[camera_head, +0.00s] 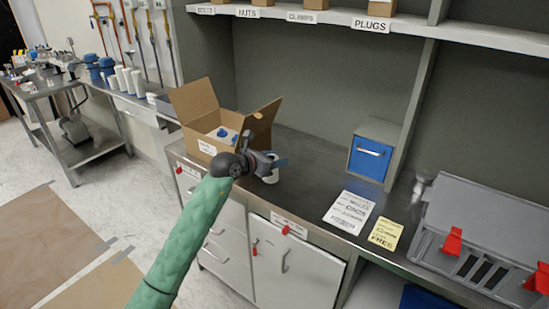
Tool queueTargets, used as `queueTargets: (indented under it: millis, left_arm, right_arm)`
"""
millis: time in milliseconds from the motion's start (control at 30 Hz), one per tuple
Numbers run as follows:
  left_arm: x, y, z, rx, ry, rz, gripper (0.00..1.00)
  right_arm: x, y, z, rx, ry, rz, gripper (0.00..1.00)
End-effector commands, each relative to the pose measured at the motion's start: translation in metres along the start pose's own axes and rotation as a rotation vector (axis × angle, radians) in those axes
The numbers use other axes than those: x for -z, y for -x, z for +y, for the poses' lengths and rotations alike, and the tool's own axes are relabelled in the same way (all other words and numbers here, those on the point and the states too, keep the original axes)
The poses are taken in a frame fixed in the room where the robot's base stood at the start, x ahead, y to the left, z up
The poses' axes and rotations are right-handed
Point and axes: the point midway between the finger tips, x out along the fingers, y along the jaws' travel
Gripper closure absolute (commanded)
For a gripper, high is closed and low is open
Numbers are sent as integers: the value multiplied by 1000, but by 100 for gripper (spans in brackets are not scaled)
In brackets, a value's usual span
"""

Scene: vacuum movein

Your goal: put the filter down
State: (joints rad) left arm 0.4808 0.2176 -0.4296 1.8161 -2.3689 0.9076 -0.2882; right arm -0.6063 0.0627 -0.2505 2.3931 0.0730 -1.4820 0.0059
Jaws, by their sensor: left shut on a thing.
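My left arm comes in from the bottom in a green sleeve. Its gripper (276,163) is over the front edge of the steel counter, just right of the open cardboard box. It is shut on a small white thing, which I take to be the filter (272,175). The gripper partly hides it. I cannot tell whether the filter touches the counter (305,169) or is held just above it. My right gripper is not in view.
The open cardboard box (196,103) holds blue and white items. A blue-fronted bin (368,158), paper sheets (349,211), a yellow note (385,233) and a grey crate (480,215) with red latches are to the right. The counter between box and sheets is clear.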

Motion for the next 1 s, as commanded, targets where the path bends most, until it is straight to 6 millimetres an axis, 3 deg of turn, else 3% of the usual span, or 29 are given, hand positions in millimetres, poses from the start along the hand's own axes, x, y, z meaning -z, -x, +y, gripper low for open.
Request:
queueTargets:
  millis: [200, 233, 300, 333, 700, 867, 1000]
  left_arm:
    - [4, -1, 0, 0, 0, 1, 78]
    - [3, -1, 0, 0, 0, 1, 46]
    - [3, -1, 0, 0, 1, 1, 32]
    - [3, -1, 0, 0, 1, 1, 30]
    - [1, 3, 0, 0, 0, 1, 30]
    - [3, 23, 1, -1, 0, 2, 30]
    - [3, 51, 1, -2, -1, 1, 30]
  right_arm:
    - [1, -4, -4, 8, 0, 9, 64]
    - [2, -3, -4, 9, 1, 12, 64]
    - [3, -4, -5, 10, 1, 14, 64]
    - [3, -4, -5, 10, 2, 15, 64]
    - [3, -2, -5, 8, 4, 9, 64]
    - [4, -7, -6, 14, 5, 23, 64]
    - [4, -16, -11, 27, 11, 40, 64]
